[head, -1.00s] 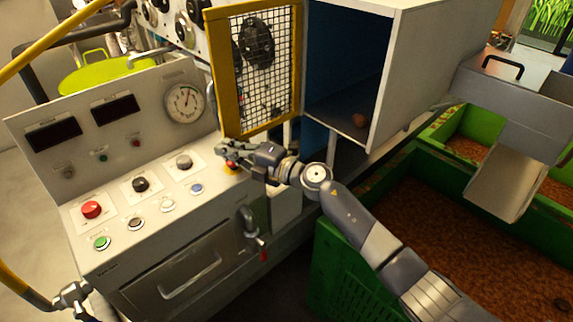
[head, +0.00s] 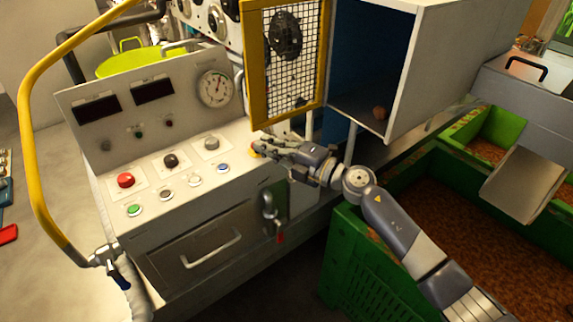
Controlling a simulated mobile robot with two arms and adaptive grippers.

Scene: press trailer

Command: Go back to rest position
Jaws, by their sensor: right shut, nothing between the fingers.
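My right gripper (head: 266,147) is shut and empty. It hangs over the right end of the control panel's sloped face (head: 235,168), below the yellow-framed mesh door (head: 284,62). Its fingertips are close to a small yellow part at the panel's edge; I cannot tell whether they touch it. My right arm reaches in from the lower right, passing in front of the green crate. My left gripper does not show in the head view.
The panel carries a red button (head: 125,180), a green button (head: 134,210) and a gauge (head: 216,88). A green crate (head: 362,262) with brown granules stands at right, below a metal chute (head: 526,183). A yellow curved rail (head: 34,150) stands at left. Floor shows at far left.

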